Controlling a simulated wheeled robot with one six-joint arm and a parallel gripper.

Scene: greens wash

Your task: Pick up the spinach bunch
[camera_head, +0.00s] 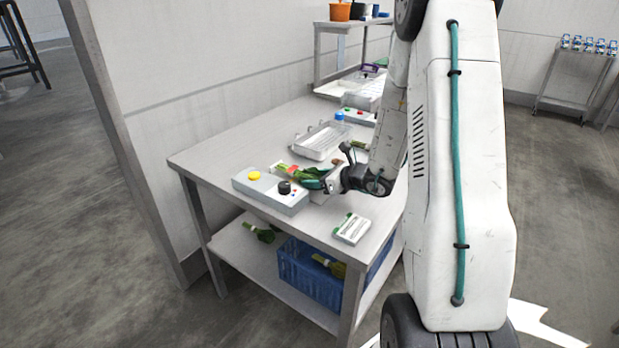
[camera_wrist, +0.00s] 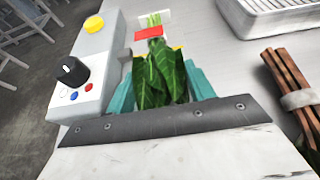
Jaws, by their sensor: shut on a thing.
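The spinach bunch (camera_wrist: 158,78) has dark green leaves and pale stems with a red band and a white tag. In the wrist view it lies between the teal fingers of my gripper (camera_wrist: 162,85), its stems pointing away from me. My gripper is shut on it. In the head view the spinach bunch (camera_head: 312,175) shows at my gripper (camera_head: 322,181), just right of the grey control box on the table. Part of the leaves is hidden by the gripper. I cannot tell whether the bunch touches the table.
A control box (camera_head: 270,190) with a yellow button and black knob stands close on the left. A brown-stemmed bunch (camera_wrist: 290,85) lies at right. A small white box (camera_head: 352,229) is near the front edge. A blue crate (camera_head: 309,276) is below.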

